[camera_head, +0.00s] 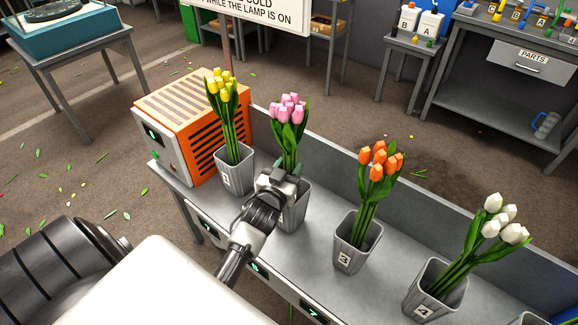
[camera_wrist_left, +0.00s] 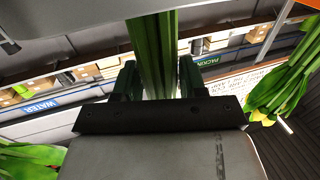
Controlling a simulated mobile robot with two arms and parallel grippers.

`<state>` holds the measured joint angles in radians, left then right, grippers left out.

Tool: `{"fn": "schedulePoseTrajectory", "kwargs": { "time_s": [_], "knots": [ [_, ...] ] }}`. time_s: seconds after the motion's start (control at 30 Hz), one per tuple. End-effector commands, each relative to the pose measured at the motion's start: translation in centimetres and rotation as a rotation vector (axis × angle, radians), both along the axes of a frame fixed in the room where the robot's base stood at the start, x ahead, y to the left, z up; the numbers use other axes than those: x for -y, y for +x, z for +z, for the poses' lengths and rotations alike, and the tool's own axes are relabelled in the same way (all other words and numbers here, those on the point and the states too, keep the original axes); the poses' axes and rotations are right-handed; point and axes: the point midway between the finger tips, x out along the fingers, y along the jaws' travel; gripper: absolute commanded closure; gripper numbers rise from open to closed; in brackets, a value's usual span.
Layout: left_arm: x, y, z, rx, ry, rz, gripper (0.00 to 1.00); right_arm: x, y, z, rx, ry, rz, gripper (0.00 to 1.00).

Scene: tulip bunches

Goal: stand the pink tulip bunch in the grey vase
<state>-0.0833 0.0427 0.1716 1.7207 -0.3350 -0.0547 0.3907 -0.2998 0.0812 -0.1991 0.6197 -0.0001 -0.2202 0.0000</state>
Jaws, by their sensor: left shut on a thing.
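The pink tulip bunch (camera_head: 289,116) stands nearly upright, blooms up, at the second vase from the left. My left gripper (camera_head: 282,178) is shut on its green stems, which also show between the two fingers in the left wrist view (camera_wrist_left: 153,55). A grey vase (camera_head: 296,211) is just below and behind this gripper. The gripper hides part of its rim and its front, so I cannot tell how deep the stem ends sit in it. My right gripper is not in view.
Grey vases beside it hold yellow tulips (camera_head: 221,88), orange tulips (camera_head: 378,163) and white tulips (camera_head: 491,229). They stand on a grey bench (camera_head: 318,234) with a raised back edge. An orange slatted machine (camera_head: 183,124) is at its left end.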

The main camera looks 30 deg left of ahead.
Motion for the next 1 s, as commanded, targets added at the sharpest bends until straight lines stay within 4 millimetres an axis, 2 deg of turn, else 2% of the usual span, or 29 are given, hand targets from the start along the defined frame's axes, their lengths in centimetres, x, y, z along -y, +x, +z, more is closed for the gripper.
{"fn": "schedulePoseTrajectory", "kwargs": {
  "time_s": [0.6,1.0],
  "knots": [
    [0.0,0.0,-0.6,0.003,0.001,0.000,0.96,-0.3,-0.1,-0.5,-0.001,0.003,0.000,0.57],
    [0.0,0.0,-1.8,0.002,0.000,0.001,0.96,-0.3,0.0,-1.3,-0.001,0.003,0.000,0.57]
  ]
}}
